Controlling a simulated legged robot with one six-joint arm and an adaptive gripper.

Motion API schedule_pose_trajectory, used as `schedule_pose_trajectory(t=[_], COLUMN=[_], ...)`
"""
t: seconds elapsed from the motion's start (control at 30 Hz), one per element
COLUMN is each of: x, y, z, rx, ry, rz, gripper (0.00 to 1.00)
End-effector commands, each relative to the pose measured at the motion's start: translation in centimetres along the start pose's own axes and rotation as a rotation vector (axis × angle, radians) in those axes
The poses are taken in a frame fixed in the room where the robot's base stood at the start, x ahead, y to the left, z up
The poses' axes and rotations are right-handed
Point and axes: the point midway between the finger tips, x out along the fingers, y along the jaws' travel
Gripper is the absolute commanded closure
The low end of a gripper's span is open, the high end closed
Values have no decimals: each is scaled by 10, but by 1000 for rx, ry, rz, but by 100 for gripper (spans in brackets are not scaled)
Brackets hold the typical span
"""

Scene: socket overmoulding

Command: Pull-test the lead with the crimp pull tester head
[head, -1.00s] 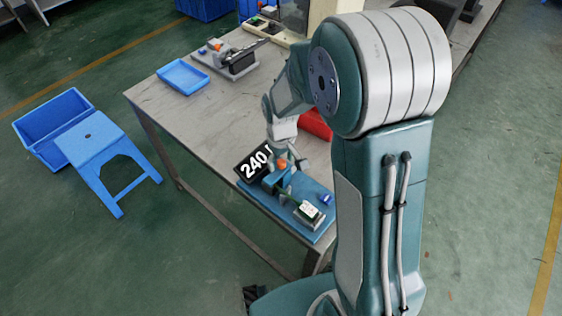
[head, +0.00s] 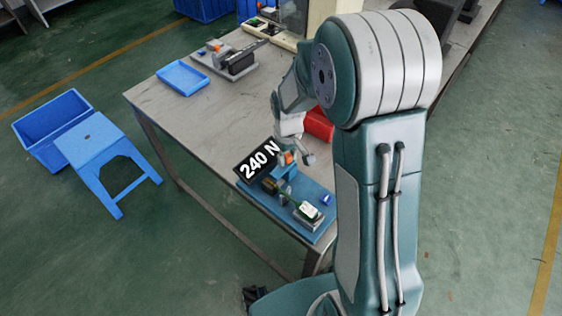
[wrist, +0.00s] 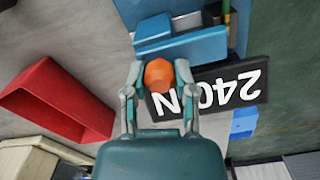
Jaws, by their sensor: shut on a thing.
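The pull tester has a blue base (head: 318,232) at the table's near end. Its black display (head: 257,160) reads 240 N; it also shows upside down in the wrist view (wrist: 215,88). An orange knob (wrist: 158,74) sits between my fingertips, by a blue block (wrist: 190,47). My gripper (head: 290,157) is shut on this knob. In the head view, a dark and brassy piece (head: 271,186) lies before the blue block (head: 287,170). A thin lead (head: 288,196) appears to run from it toward a green and white block (head: 309,211). The lead's ends are too small to judge.
A red bin (head: 319,124) stands close behind my gripper. A blue tray (head: 182,78) and a grey fixture (head: 232,62) stand farther back. The table's middle is clear. A blue stool (head: 98,150) is on the floor at left.

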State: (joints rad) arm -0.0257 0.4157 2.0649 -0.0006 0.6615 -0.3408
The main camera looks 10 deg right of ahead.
Motion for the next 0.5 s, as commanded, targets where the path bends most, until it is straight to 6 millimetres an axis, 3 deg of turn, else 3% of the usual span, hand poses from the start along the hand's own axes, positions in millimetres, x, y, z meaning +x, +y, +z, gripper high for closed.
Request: schedule_pose_trajectory(t=[0.1,0.37,0.4,0.43,0.5], x=[1,1,1,1,0], y=[16,19,19,19,19], z=[-4,-4,-4,-4,-4], rx=[4,0,0,0,0], ry=[0,2,2,2,2], rz=[-1,1,0,0,0], gripper=[100,100,46,33,30])
